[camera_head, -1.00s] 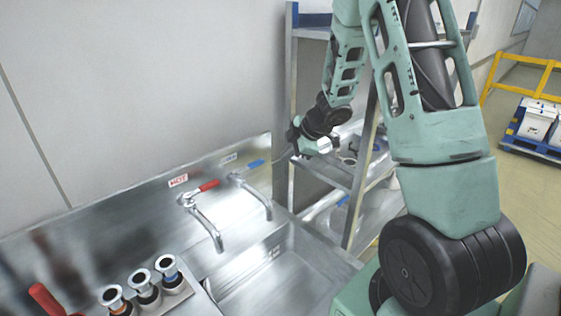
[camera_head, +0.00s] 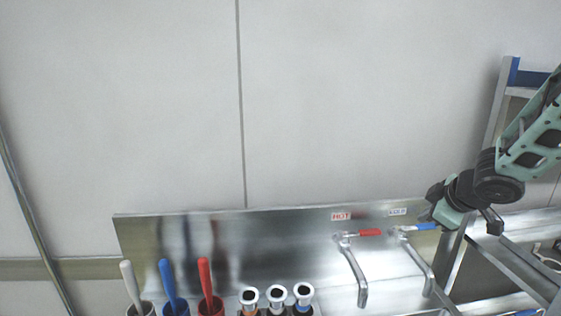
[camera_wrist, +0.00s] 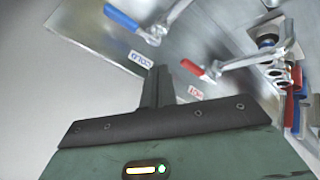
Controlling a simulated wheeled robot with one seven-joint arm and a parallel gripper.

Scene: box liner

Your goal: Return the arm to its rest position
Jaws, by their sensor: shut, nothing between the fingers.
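My gripper (camera_wrist: 158,75) shows in the wrist view with its dark fingers together and nothing between them. Behind the fingers are the dark palm edge and green hand body. In the head view my arm (camera_head: 535,140) comes in from the right edge, with the hand low beside the cold tap and in front of the rack. The fingertips are hard to make out there. The hand overlaps the end of the cold tap's blue handle (camera_head: 426,227); I cannot tell whether they touch.
A steel sink backsplash (camera_head: 290,235) runs along the wall, with a hot tap (camera_head: 352,262) and cold tap (camera_head: 415,262). Brushes in cups (camera_head: 205,285) and several dark-topped bottles (camera_head: 276,293) stand lower left. A metal rack (camera_head: 497,110) stands at right. The wall above is clear.

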